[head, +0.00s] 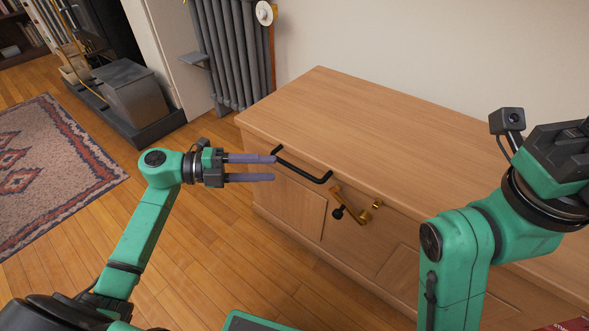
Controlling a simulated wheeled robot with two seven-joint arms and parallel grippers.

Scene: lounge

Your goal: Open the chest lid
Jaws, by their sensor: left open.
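The wooden chest (290,205) stands against the wall, and its flat lid (390,125) lies down shut. A black bar handle (303,170) is fixed along the lid's front edge. Below it, a brass latch arm with a black knob (347,205) sits tilted on the front, beside a small brass catch (376,203). My left gripper (274,168) is open, its two purple-grey fingers pointing right, with the tips close to the handle's left end. I cannot tell whether they touch it. My right gripper's body (563,150) shows at the right edge; its fingers are hidden.
A grey radiator (232,50) stands on the wall behind the chest's left end. A dark metal box (137,92) on a low base is at the upper left. A patterned rug (50,180) lies on the wooden floor (215,260). The lid top is bare.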

